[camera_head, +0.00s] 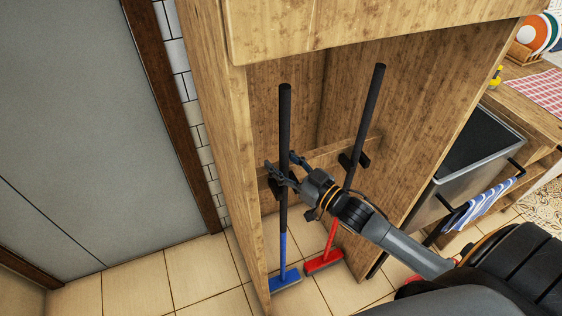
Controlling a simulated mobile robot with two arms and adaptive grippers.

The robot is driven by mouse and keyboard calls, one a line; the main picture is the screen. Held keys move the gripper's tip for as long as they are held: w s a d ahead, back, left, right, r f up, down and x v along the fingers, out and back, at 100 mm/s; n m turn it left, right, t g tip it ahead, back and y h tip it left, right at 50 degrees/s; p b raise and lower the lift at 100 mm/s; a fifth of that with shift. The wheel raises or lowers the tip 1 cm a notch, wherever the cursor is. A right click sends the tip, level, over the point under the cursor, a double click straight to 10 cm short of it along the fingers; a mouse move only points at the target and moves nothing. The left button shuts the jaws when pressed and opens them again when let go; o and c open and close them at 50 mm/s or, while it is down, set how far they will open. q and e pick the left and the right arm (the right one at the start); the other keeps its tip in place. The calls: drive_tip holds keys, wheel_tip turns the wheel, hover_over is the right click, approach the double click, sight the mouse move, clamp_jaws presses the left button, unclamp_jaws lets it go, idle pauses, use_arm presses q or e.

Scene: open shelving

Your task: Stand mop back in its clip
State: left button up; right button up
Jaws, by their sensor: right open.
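A mop with a black upper handle, blue lower handle and blue head (284,246) stands nearly upright at the left inside the open wooden cabinet. Its head is on the tiled floor. A second mop with a black upper handle and red head (333,240) stands to its right, leaning slightly. Dark clips sit on the wooden rail; one (354,161) is at the red mop's handle. My right gripper (281,171) is open, with its fingers by the blue mop's handle at clip height. The gripper partly covers the clip there, so I cannot tell whether the handle sits in it. My left gripper is out of view.
The cabinet's left side panel (240,160) is close to my right gripper, and a wooden front board (370,28) crosses above. An oven (470,160) with a striped towel (480,205) stands at the right. Tiled floor (190,270) is clear at the left.

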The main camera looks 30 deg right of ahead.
drive_tip(key=shift+f, duration=0.15)
drive_tip(key=shift+s+d, duration=0.2)
drive_tip(key=shift+s, duration=0.15)
drive_tip(key=v, duration=1.1)
